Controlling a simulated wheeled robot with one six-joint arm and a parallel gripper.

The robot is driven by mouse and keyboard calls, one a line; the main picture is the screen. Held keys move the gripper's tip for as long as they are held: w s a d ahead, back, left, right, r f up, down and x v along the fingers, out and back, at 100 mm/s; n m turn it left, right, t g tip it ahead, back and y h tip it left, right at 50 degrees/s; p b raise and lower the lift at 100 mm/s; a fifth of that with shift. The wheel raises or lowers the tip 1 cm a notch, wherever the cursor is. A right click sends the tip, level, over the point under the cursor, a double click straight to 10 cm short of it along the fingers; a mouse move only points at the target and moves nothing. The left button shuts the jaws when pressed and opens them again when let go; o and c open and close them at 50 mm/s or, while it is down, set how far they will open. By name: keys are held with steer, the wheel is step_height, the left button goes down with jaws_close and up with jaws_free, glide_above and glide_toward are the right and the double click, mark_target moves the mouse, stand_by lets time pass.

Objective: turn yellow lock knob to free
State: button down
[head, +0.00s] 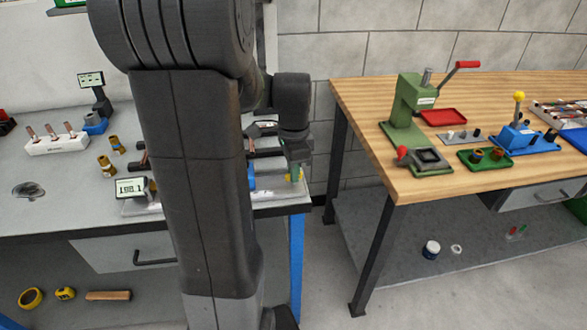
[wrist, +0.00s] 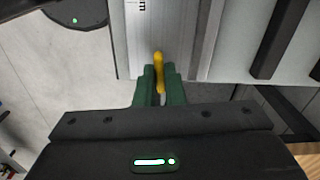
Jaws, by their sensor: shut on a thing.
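The yellow lock knob (wrist: 159,60) shows in the wrist view as a narrow upright bar at the edge of a pale metal rail (wrist: 185,45). My gripper (wrist: 160,74) has its green fingers close on both sides of the knob, shut on it. In the head view, a bit of yellow knob (head: 300,174) shows beside my gripper (head: 297,165) at the right end of the grey bench (head: 50,215). My arm hides much of the fixture there. I cannot tell which marked position the knob is in.
A small screen (head: 131,188) stands left of my arm on the grey bench. A wooden table (head: 350,95) with a green press (head: 408,105) stands to the right, across a floor gap. Brass fittings (head: 107,165) and a white block with copper pieces (head: 57,143) sit further left.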

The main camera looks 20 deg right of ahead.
steer(key=n+p, duration=0.1)
steer(key=n, duration=0.8)
steer(key=shift+p, duration=0.35)
steer(key=n, duration=0.3)
steer(key=shift+n, duration=0.3)
steer(key=shift+n+p, duration=0.4)
steer(key=shift+n, duration=1.5)
steer(key=c, duration=1.5)
jaws_free()
